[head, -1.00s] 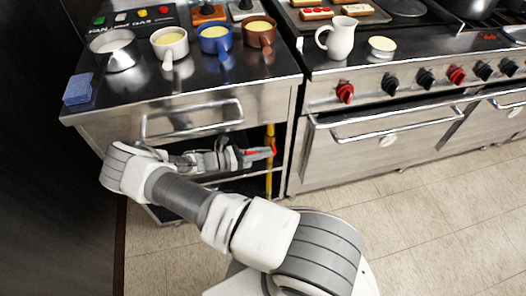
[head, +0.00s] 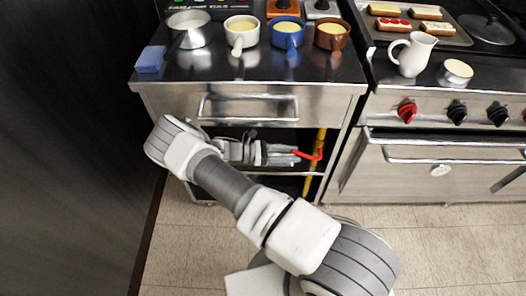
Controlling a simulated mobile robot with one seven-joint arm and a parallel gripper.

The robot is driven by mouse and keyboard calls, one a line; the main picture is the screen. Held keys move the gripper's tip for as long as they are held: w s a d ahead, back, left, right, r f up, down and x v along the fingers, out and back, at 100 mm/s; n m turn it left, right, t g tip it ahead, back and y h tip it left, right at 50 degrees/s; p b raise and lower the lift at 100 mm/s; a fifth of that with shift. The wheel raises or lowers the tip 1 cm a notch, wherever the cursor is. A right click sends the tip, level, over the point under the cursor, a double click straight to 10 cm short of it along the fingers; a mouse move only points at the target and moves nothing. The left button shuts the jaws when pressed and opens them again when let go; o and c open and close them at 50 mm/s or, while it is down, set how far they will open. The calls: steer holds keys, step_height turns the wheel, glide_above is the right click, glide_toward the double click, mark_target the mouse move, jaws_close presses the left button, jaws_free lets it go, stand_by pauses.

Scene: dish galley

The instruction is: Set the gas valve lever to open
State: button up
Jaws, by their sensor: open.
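The gas valve lever (head: 308,156) is red and sits on an upright yellow pipe (head: 321,145) in the open bay under the left counter. It sticks out to the left, roughly across the pipe. My gripper (head: 295,155) reaches into the bay from the left, with its fingers pointing right. Its jaws are open, and the tips are at the lever's left end. I cannot tell whether they touch it or whether the lever lies between them. The valve body is too small to make out.
A drawer handle (head: 248,108) juts out just above my gripper. A shelf lies below it in the bay. Several cups and a blue sponge (head: 151,60) stand on the counter. A stove with an oven handle (head: 455,150) is at right.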

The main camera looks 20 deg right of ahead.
steer(key=v, duration=1.1)
steer(key=shift+c, duration=0.3)
